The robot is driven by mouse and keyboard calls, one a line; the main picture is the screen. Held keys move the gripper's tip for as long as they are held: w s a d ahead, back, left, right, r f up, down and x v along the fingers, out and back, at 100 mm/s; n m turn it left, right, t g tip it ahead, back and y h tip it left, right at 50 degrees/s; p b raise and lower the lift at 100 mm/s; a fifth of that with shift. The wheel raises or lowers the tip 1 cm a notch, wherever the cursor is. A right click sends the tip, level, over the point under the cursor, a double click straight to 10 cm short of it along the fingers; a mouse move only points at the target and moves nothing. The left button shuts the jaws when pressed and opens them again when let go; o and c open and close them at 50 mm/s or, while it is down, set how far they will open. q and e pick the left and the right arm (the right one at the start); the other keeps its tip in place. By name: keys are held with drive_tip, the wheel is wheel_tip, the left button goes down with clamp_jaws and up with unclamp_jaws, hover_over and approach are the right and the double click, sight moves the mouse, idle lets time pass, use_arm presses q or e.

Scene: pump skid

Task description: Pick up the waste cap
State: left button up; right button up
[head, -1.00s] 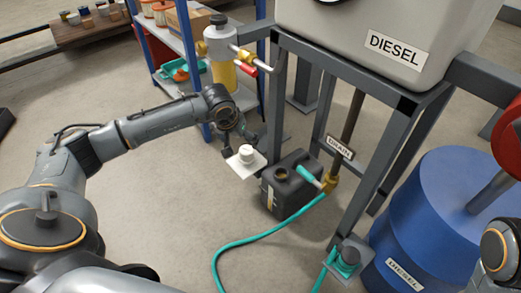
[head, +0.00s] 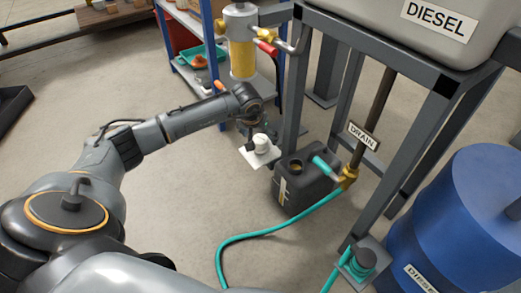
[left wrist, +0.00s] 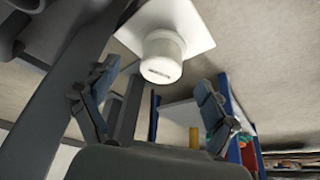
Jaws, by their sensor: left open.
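The waste cap, a white round cap (head: 261,142), sits on a white square plate (head: 251,158) beside the black can. In the left wrist view the cap (left wrist: 163,58) shows large, with the plate (left wrist: 190,18) behind it. My left gripper (head: 254,134) is at the cap, partly hidden by its own wrist. In the left wrist view its two fingers (left wrist: 155,92) are spread apart, with the cap ahead of the gap between them. No grip on the cap shows. My right gripper is not in view.
The black can (head: 305,190) has an open neck, with a teal hose (head: 270,232) and brass valve (head: 347,177) beside it. The grey frame with the DRAIN sign (head: 362,135) stands right. A blue shelf (head: 207,70) is behind.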

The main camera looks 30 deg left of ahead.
sight(260, 139)
use_arm(q)
drive_tip(key=b+x, duration=0.3)
drive_tip(key=x, duration=0.1)
drive_tip(key=shift+s+a+f, duration=0.1)
drive_tip(key=shift+f, duration=0.15)
drive_tip(key=shift+r, duration=0.1)
drive_tip(key=shift+c, duration=0.2)
